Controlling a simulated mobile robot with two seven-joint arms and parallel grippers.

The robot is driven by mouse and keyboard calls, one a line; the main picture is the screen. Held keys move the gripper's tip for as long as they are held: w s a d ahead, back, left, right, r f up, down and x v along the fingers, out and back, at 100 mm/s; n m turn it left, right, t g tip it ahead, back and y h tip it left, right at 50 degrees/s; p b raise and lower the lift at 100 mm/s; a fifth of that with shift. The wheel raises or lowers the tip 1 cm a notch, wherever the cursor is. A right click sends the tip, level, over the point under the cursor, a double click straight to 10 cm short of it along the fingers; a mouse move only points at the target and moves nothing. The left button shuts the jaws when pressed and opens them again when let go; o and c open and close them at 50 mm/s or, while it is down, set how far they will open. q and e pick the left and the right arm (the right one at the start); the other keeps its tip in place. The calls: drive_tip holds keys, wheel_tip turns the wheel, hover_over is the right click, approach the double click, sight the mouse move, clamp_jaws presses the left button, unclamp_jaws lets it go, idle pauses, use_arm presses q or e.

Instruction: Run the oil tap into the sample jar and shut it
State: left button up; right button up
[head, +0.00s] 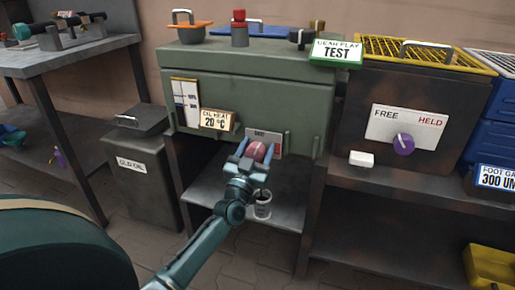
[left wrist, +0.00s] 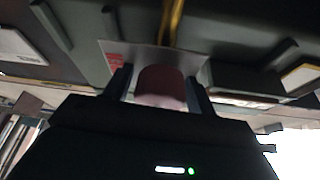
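The oil tap's red knob (head: 257,151) is on the front of the green oil tank (head: 250,92), by a small plate. My left gripper (head: 254,153) reaches up to it with one finger on each side. The sample jar (head: 263,208), small and pale, stands upright on the shelf below the tap, partly behind my left wrist. I cannot tell whether oil runs or how full the jar is. My right gripper is not in view.
A grey old oil bin (head: 142,170) stands left. A brown cabinet with a FREE/HELD dial (head: 404,144) is right. The shelf (head: 283,190) around the jar is mostly clear.

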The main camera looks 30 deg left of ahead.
use_arm(q)
drive_tip(key=c, duration=0.7)
drive_tip(key=n+p, duration=0.1)
drive_tip(key=n+y, duration=0.1)
drive_tip(key=shift+r+n+p, duration=0.2)
drive_tip(key=shift+n+p, duration=0.1)
drive_tip(key=shift+p, duration=0.1)
drive_tip(key=shift+c, duration=0.3)
drive_tip(key=shift+n+g+y+p, duration=0.3)
drive_tip(key=shift+n+y+p, duration=0.2)
drive_tip(key=shift+n+y, duration=0.3)
drive_tip(key=shift+n, duration=0.8)
drive_tip(key=shift+a+f+n+y+p, duration=0.1)
drive_tip(key=shift+f+n+y+p, duration=0.2)
drive_tip(key=shift+n+y, duration=0.1)
drive_tip(key=o, duration=1)
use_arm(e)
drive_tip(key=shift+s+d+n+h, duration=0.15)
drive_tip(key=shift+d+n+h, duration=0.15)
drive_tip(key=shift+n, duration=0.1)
use_arm(q)
drive_tip(key=shift+s+g, duration=0.1)
drive_tip(key=shift+g, duration=0.2)
